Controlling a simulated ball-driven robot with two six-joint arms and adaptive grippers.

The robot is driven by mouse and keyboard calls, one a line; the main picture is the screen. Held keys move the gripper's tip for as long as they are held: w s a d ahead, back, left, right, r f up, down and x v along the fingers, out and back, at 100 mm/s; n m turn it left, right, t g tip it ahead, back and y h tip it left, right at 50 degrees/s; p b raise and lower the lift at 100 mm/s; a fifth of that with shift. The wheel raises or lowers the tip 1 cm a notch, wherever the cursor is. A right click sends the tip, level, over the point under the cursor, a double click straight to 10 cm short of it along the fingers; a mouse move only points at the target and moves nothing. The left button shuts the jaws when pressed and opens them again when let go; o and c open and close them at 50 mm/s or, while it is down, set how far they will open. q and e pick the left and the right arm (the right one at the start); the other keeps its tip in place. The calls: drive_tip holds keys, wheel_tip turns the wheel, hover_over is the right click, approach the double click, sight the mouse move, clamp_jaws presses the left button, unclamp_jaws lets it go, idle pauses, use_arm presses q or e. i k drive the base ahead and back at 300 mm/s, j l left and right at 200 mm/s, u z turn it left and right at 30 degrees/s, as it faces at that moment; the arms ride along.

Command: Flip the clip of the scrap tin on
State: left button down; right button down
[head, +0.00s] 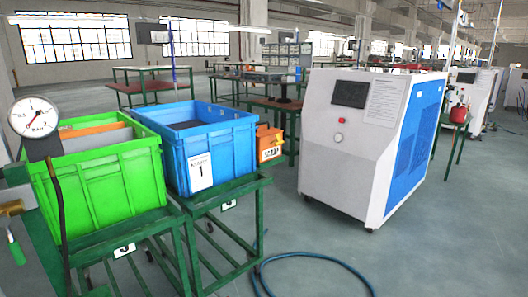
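I cannot make out a scrap tin or its clip for certain. A small orange box (269,145) with a white label is partly hidden behind the blue crate, and no clip can be told on it. A green crate (112,182) holding orange and grey pieces stands at the left. A blue crate (222,150) with a white label marked 1 stands to its right. Neither of my grippers is in view.
Green metal stands (190,232) carry the crates. A pressure gauge (34,118) and a green-handled valve (15,248) are at the left edge. A white and blue machine (350,150) stands right of centre. A blue hose (310,257) lies on the floor; the right foreground is clear.

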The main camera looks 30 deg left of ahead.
sight(277, 136)
drive_tip(key=i+u, duration=0.1)
drive_tip(key=u, duration=0.3)
drive_tip(key=i+l+u, duration=0.1)
drive_tip(key=u, duration=0.35)
drive_tip(key=i+l+u, duration=0.1)
drive_tip(key=i+l, duration=0.2)
drive_tip(key=i+l+u, duration=0.1)
drive_tip(key=i+l, duration=0.15)
drive_tip(key=i, duration=0.25)
drive_tip(key=i+l+u, duration=0.15)
drive_tip(key=i+l, duration=0.15)
drive_tip(key=i, duration=0.2)
drive_tip(key=i+j, duration=0.2)
drive_tip(key=i+j+u, duration=0.15)
drive_tip(key=i, duration=0.25)
